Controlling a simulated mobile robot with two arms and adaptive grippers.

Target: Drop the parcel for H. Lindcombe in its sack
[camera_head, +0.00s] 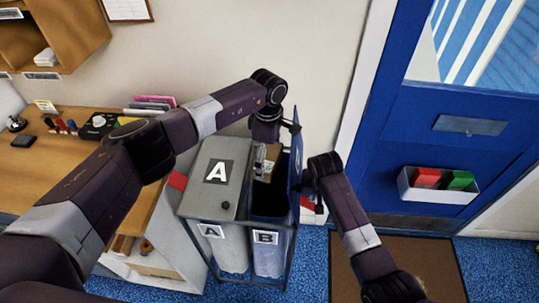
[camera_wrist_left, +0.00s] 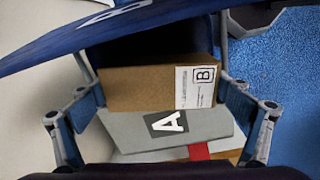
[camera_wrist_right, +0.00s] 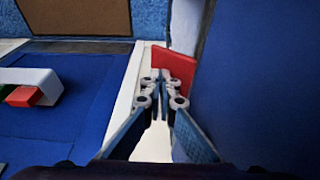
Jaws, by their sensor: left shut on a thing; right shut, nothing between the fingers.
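My left gripper (camera_head: 268,150) is shut on a brown parcel (camera_wrist_left: 155,82). The parcel's white label carries a boxed B; the smaller print is too small to read. In the head view the parcel (camera_head: 267,163) is at the open mouth of sack B (camera_head: 268,255), toward its wall side. Sack B's blue lid (camera_head: 297,160) stands up on the right. My right gripper (camera_wrist_right: 160,90) is shut and empty beside the lid, which fills the right of the right wrist view (camera_wrist_right: 260,80). A red tab (camera_wrist_right: 175,68) shows just beyond its fingertips; contact is unclear.
Sack A (camera_head: 228,247) is left of sack B, under its closed grey lid (camera_head: 215,175). A wooden desk (camera_head: 60,160) with small items is at the left. A blue door (camera_head: 430,150) with a white tray (camera_head: 405,187) and a brown mat (camera_head: 345,275) are at the right.

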